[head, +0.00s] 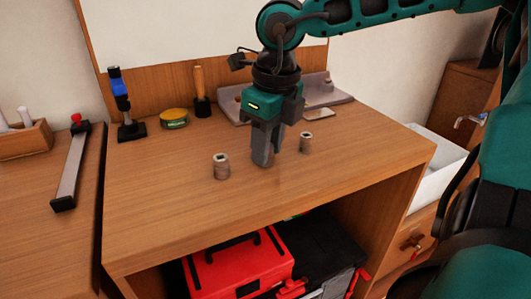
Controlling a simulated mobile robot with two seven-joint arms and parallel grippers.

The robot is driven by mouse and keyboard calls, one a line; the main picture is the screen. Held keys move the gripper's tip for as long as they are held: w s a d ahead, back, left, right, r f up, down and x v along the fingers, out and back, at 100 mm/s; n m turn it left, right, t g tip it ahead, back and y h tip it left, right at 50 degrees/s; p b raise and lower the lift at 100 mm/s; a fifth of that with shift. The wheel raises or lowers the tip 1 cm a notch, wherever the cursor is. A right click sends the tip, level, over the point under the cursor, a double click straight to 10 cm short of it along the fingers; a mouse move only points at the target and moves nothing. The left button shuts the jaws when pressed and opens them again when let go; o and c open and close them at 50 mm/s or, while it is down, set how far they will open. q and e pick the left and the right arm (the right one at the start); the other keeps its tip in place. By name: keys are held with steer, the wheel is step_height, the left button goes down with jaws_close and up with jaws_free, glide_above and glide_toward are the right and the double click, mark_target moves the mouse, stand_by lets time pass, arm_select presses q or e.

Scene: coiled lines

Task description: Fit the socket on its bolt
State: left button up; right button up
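My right gripper (266,160) points down over the bench top, between two small grey-brown sockets. One socket (221,167) stands upright to its left, nearer the front edge. The other socket (306,142) stands to its right. Both are apart from the fingers. The fingers look close together and are seen partly edge-on, so I cannot tell whether they are open or shut, and I see nothing held. A grey fixture plate (340,97) lies at the back, with a small upright stub (327,84), possibly the bolt. My arm hides part of the plate. My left gripper is not in view.
A yellow-green tin (174,118), a blue-handled tool on a stand (122,95) and a wooden-handled tool (200,85) stand at the back left. A small flat piece (319,115) lies near the plate. A red toolbox (235,265) sits below. The front left bench top is clear.

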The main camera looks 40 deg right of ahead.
steer(key=c, duration=0.3)
steer(key=shift+r, duration=0.4)
steer(key=shift+r+p, duration=0.7)
steer(key=shift+r, duration=0.45)
steer(key=shift+f, duration=0.2)
